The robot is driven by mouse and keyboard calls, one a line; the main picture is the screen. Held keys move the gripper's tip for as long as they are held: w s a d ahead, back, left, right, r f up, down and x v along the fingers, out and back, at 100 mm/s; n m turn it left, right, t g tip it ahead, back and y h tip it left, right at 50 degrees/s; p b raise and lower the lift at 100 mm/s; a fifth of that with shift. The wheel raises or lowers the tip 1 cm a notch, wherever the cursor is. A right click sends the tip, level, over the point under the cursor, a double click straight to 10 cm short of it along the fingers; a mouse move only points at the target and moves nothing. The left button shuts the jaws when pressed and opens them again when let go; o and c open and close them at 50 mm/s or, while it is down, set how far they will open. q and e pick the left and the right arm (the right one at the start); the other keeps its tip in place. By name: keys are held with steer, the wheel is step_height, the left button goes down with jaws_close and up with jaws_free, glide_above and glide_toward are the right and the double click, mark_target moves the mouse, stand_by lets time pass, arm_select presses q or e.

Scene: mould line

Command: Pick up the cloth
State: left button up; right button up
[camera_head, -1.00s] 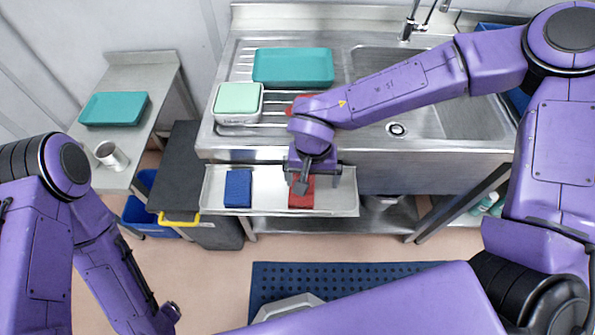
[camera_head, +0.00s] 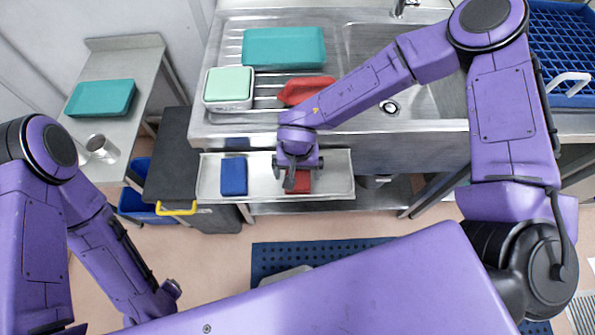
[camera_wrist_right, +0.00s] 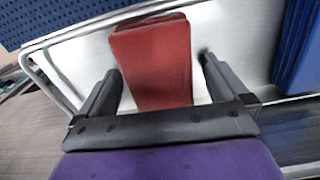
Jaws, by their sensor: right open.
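A red folded cloth (camera_head: 301,182) lies on the metal tray shelf (camera_head: 331,187) in front of the sink, partly hidden under my right gripper. A blue folded cloth (camera_head: 233,176) lies on the same shelf to its left. My right gripper (camera_head: 296,185) is over the red cloth. In the right wrist view the red cloth (camera_wrist_right: 153,62) extends between the two open fingers of my right gripper (camera_wrist_right: 155,75), with a gap on each side. My left arm is at the lower left; its gripper (camera_head: 170,290) is small and its jaws are unclear.
A teal tray (camera_head: 284,47), a white tub with a green lid (camera_head: 228,88) and a red object (camera_head: 306,90) are on the drainboard. A metal cup (camera_head: 101,149) and teal tray (camera_head: 100,98) are on the left table. A dark cart (camera_head: 180,150) stands left of the shelf.

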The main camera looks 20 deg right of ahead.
steer(key=c, duration=1.1)
steer(key=shift+o, duration=0.2)
steer(key=shift+r, duration=0.15)
steer(key=shift+r, duration=0.25)
step_height(320, 180, up, 3)
steer(key=shift+d+f+b, duration=0.1)
steer(key=shift+f+b, duration=0.05)
steer(key=shift+b, duration=0.4)
steer(key=s+r, duration=0.1)
steer(key=d+r, duration=0.1)
steer(key=r, duration=0.1)
steer(key=s+d+r, duration=0.1)
steer(key=shift+s+d+r, duration=0.15)
steer(key=shift+s+r, duration=0.05)
steer(key=shift+s, duration=0.15)
steer(key=s+d+r+p, duration=0.5)
steer(key=s+d+p, duration=0.2)
steer(key=p, duration=0.3)
steer(key=shift+s, duration=0.35)
